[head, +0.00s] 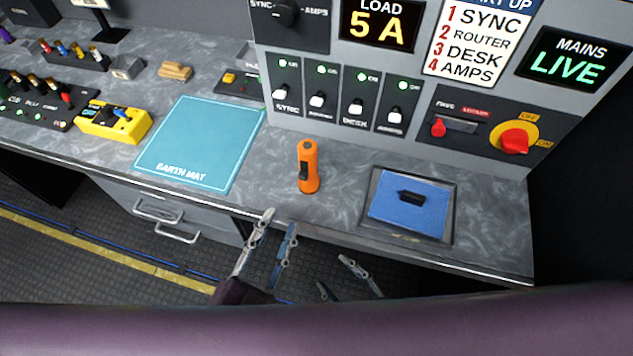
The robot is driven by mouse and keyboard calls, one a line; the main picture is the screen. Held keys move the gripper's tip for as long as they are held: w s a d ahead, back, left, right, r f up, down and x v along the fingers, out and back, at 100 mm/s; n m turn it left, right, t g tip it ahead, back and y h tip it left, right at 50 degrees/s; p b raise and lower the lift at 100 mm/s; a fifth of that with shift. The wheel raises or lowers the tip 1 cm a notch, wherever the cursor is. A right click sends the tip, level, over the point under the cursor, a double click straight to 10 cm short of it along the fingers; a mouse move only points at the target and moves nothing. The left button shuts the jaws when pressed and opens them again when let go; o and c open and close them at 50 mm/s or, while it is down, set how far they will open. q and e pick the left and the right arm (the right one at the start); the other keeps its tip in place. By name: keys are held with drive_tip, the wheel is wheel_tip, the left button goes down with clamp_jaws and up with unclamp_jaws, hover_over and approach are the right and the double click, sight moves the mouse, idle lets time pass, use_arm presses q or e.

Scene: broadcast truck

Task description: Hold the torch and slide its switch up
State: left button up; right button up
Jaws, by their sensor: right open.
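My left gripper (279,219) is in front of the worktop edge, below and left of the torch. Its two fingers are apart with nothing between them. My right gripper (334,273) is lower and further right, also in front of the edge. It is open and empty, its lower part hidden by a purple part of my body. Neither gripper touches the torch.
A teal earth mat (200,143) lies left of the torch. A blue-padded tray (366,212) holding a small black item (411,197) is to the right. A yellow tester (114,121) stands further left. The switch panel (348,97) rises behind the torch. A drawer (180,210) is below the worktop.

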drive_tip(key=a+r+t+y, duration=0.15)
drive_tip(key=a+r, duration=0.25)
drive_tip(key=r, duration=0.5)
drive_tip(key=m+t+h, duration=0.4)
drive_tip(key=m+h, duration=0.1)
drive_tip(key=m, duration=0.3)
approach(310, 161)
drive_tip(key=w+f, duration=0.1)
drive_tip(key=w, duration=0.1)
drive_tip(key=w+f, duration=0.1)
drive_tip(key=f, duration=0.1)
drive_tip(key=shift+w+d, duration=0.1)
drive_tip(key=shift+w, duration=0.3)
drive_tip(key=shift+w+a+r+m+t+h, duration=0.1)
drive_tip(key=shift+a+r+m+t+h, duration=0.15)
drive_tip(key=shift+a+r+m, duration=0.3)
drive_tip(key=shift+w+a+r+m+t+h, duration=0.1)
drive_tip(key=shift+a+r+m+h, duration=0.25)
drive_tip(key=shift+r, duration=0.35)
drive_tip(key=shift+w+r, duration=0.15)
drive_tip(key=shift+w, duration=0.05)
drive_tip(key=w, duration=0.3)
drive_tip(key=w+a, duration=0.1)
drive_tip(key=w, duration=0.3)
drive_tip(key=shift+w+a, duration=0.1)
drive_tip(key=shift+a, duration=0.1)
drive_tip(key=shift+c, duration=0.4)
